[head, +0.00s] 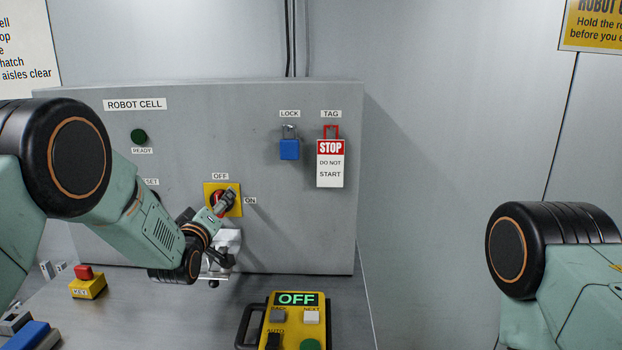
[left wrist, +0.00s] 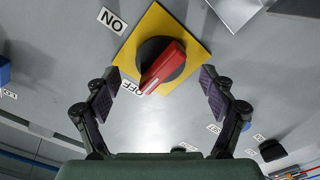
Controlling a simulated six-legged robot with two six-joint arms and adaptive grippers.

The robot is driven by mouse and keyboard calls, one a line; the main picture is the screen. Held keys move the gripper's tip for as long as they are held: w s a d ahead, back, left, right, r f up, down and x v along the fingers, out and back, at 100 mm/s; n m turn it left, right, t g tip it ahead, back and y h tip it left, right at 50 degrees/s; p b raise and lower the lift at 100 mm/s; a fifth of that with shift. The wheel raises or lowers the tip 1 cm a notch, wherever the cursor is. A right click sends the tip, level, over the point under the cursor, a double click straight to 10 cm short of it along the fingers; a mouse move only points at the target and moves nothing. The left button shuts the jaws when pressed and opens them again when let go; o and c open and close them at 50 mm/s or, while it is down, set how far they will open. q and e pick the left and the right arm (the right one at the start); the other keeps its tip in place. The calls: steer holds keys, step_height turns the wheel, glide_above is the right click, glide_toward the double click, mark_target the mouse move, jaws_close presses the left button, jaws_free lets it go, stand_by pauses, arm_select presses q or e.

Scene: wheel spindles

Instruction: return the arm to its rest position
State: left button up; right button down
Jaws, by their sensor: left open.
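My left gripper (head: 221,205) is in front of the rotary switch on the grey cabinet. The switch has a yellow plate (head: 209,187) and a red knob (head: 217,197), partly hidden by the gripper. In the left wrist view, the knob (left wrist: 163,66) points toward the OFF label. My left gripper (left wrist: 160,80) is open there, one finger on each side of the knob, with a visible gap on both sides and nothing held. My right arm shows at the right edge of the head view, but its gripper is out of frame.
A blue padlock (head: 289,149) and a red-and-white STOP tag (head: 330,163) hang on the cabinet (head: 310,230). A yellow pendant (head: 296,318) reading OFF lies on the table. A yellow box with a red button (head: 87,283) stands left. A metal bracket (head: 232,240) sits below the switch.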

arm_select(q)
steer(key=m+p, duration=0.2)
steer(key=m, duration=0.5)
steer(key=shift+d+p, duration=0.1)
steer(key=shift+p, duration=0.2)
stand_by(0.4)
